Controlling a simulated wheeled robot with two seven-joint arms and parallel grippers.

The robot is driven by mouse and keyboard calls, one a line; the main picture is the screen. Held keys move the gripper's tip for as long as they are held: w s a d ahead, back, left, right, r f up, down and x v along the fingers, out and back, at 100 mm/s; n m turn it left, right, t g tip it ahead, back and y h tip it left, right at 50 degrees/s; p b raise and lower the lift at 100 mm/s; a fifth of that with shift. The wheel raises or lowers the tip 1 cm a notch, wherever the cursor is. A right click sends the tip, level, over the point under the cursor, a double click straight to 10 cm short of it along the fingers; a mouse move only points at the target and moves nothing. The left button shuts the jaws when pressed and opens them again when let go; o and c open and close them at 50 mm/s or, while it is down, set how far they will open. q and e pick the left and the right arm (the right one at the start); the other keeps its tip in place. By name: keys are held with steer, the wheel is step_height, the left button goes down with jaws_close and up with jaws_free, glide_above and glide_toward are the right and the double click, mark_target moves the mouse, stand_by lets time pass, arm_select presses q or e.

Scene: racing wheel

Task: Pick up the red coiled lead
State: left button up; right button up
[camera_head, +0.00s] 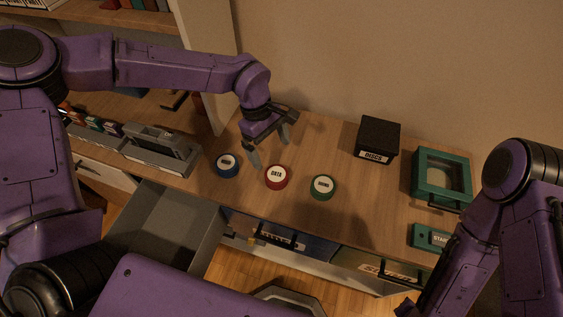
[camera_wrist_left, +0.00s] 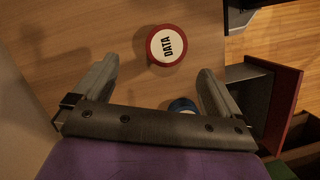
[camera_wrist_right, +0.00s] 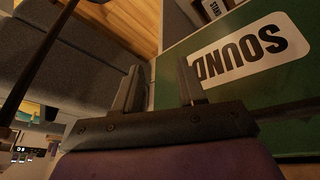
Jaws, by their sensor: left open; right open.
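The red coiled lead (camera_head: 276,176) is a round red coil with a white label reading DATA. It lies on the wooden desk between a blue coil (camera_head: 228,165) and a green coil (camera_head: 322,187). My left gripper (camera_head: 270,150) is open and empty above the desk, just behind and over the red coil. In the left wrist view the red coil (camera_wrist_left: 167,46) lies beyond the fingertips, and the blue coil (camera_wrist_left: 182,105) shows partly between the fingers. My right gripper (camera_wrist_right: 160,80) is open and empty, beside a green surface labelled SOUND (camera_wrist_right: 240,55).
A black box labelled DISCS (camera_head: 378,139) and a green box with a window (camera_head: 441,177) stand at the right of the desk. A grey drawer (camera_head: 165,222) stands open at the front left. A grey device (camera_head: 160,150) sits on the left side. Desk around the coils is clear.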

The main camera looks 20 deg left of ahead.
mark_target(276, 174)
arm_select(q)
steer(key=s+f, duration=0.1)
steer(key=s+d+f, duration=0.1)
steer(key=f, duration=0.1)
steer(key=shift+f+p, duration=0.1)
steer(key=shift+p, duration=0.2)
steer(key=x, duration=0.1)
steer(key=p+x, duration=0.1)
steer(key=x, duration=0.2)
steer(key=shift+w+f+p, duration=0.35)
steer(key=shift+s+f, duration=0.15)
steer(key=shift+f, duration=0.3)
steer(key=c, duration=1.1)
arm_select(e)
steer(key=r, duration=0.1)
steer(key=s+r, duration=0.1)
steer(key=shift+r, duration=0.3)
